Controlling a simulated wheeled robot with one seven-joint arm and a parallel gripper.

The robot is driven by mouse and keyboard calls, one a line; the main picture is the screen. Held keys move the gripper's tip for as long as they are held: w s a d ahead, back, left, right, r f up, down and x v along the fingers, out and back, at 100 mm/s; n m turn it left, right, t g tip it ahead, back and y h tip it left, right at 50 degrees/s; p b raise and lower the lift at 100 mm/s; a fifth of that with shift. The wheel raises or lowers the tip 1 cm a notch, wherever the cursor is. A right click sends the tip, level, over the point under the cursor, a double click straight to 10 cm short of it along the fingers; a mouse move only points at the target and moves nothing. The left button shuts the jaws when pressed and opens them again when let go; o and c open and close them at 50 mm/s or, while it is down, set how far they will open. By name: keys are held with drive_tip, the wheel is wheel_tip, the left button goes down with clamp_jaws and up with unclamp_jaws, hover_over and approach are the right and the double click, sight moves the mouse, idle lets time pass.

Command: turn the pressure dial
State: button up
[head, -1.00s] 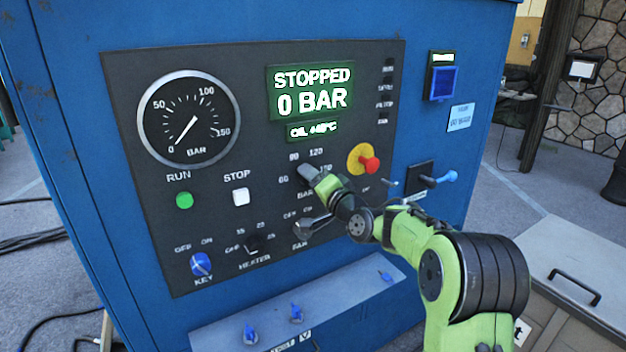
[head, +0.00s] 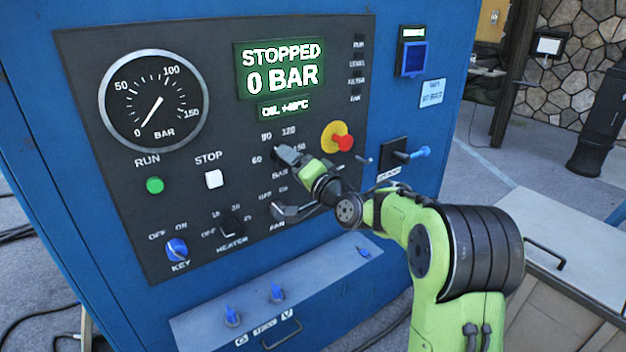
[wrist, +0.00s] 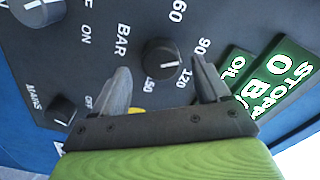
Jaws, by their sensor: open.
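The pressure dial is a small dark round knob (wrist: 161,58) with a scale of 60, 90, 120 and 150 marked BAR around it. In the wrist view it lies between the two fingers of my gripper (wrist: 162,72), which is open. In the head view my gripper (head: 288,155) is at the dial's scale and hides most of the knob. The green display (head: 281,68) reads STOPPED, 0 BAR, and the needle of the round gauge (head: 155,98) points at 0.
A red emergency button on a yellow base (head: 338,138) is just right of my gripper. The fan switch (head: 290,211) is close below my wrist. The heater knob (head: 231,227), blue key switch (head: 177,249), green RUN button (head: 154,185) and white STOP button (head: 213,179) are further left.

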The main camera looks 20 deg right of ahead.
drive_tip(key=b+v, duration=0.1)
drive_tip(key=v, duration=1.1)
drive_tip(key=shift+s+r, duration=0.1)
drive_tip(key=shift+s, duration=0.05)
drive_tip(key=s+a+f+n+g+h+p, duration=0.1)
drive_tip(key=s+a+n+g+p, duration=0.4)
drive_tip(key=s+a, duration=0.4)
drive_tip(key=s+d+f+n+g+h+p, duration=0.1)
drive_tip(key=s+d+g+h, duration=0.1)
drive_tip(key=s, duration=0.8)
drive_tip(key=s+d+f+n+g+h+p, duration=0.1)
drive_tip(key=s+g, duration=0.3)
drive_tip(key=s, duration=0.6)
drive_tip(key=shift+s+d+n+g+h+p, duration=0.3)
drive_tip(key=shift+d+n+h+p, duration=0.1)
drive_tip(key=shift+d+n+h, duration=0.35)
